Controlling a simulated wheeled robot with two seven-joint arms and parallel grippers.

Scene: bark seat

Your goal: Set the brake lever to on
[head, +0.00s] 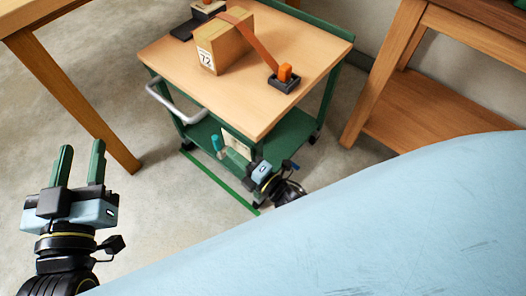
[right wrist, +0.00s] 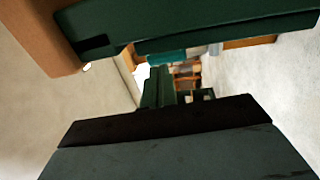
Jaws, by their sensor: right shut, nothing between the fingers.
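A cart with a pale wood top (head: 160,55) and green frame stands in the middle of the head view. A small teal handle (head: 217,143), which looks like the brake lever, stands upright by its lower shelf. A teal piece also shows in the right wrist view (right wrist: 166,57). I cannot tell the lever's setting. My right gripper (head: 236,157) is shut and empty low at the cart's near side, just right of the teal handle. I cannot tell whether they touch. My left gripper (head: 81,148) is open and empty, away from the cart at left.
A box marked 72 (head: 225,42) lies under an orange strap (head: 250,38) on the cart top. A cream card (head: 237,142) hangs near my right gripper. A grey push handle (head: 172,104) juts out left. Wooden tables stand left (head: 75,105) and right (head: 430,110).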

